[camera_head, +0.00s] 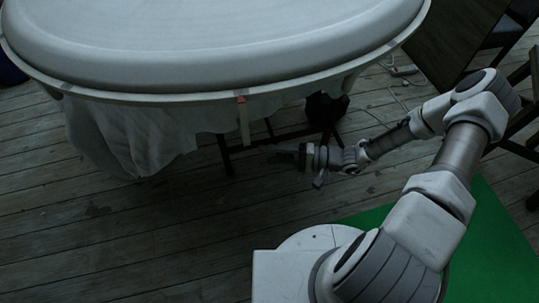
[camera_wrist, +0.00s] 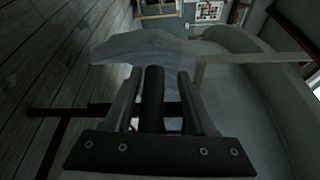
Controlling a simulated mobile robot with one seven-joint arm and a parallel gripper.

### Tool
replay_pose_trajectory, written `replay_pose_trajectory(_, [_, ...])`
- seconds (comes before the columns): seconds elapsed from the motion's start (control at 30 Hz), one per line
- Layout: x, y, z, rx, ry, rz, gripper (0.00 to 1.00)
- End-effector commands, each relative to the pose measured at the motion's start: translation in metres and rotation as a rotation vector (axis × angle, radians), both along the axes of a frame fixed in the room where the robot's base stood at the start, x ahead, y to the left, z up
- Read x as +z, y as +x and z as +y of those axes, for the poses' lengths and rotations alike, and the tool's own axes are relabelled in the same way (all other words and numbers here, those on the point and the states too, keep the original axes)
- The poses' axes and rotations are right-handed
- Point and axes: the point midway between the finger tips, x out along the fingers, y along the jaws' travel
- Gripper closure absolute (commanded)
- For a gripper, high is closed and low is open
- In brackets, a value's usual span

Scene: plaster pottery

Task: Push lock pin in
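My gripper (camera_head: 279,151) is low under the front of the round table (camera_head: 150,96), pointing left in the head view. In the wrist view its two grey fingers (camera_wrist: 157,78) stand apart. A dark round rod (camera_wrist: 153,100) lies between them, with gaps showing beside it near the tips; I cannot tell what it belongs to. I cannot pick out a lock pin for certain. A small red piece (camera_head: 241,99) sits at the table rim, above a pale hanging strip (camera_head: 244,124).
Grey cloth (camera_head: 130,135) hangs below the rim at left and appears beyond my fingers in the wrist view (camera_wrist: 140,46). Dark table legs (camera_head: 225,155) stand near my gripper. A green mat (camera_head: 480,245) and chairs are at right. Open plank floor lies at front left.

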Motion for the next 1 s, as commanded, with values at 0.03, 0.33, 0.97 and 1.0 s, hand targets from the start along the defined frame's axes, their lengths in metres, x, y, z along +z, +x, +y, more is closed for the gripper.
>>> replay_pose_trajectory(0.03, [-0.001, 0.000, 0.000, 0.000, -0.001, 0.001, 0.44])
replay_pose_trajectory(0.33, [-0.001, -0.001, -0.011, -0.002, -0.003, 0.001, 0.44])
replay_pose_trajectory(0.97, [0.010, -0.016, -0.149, -0.002, -0.003, 0.001, 0.44])
replay_pose_trajectory(1.0, [0.010, -0.016, -0.155, -0.002, -0.005, -0.001, 0.44])
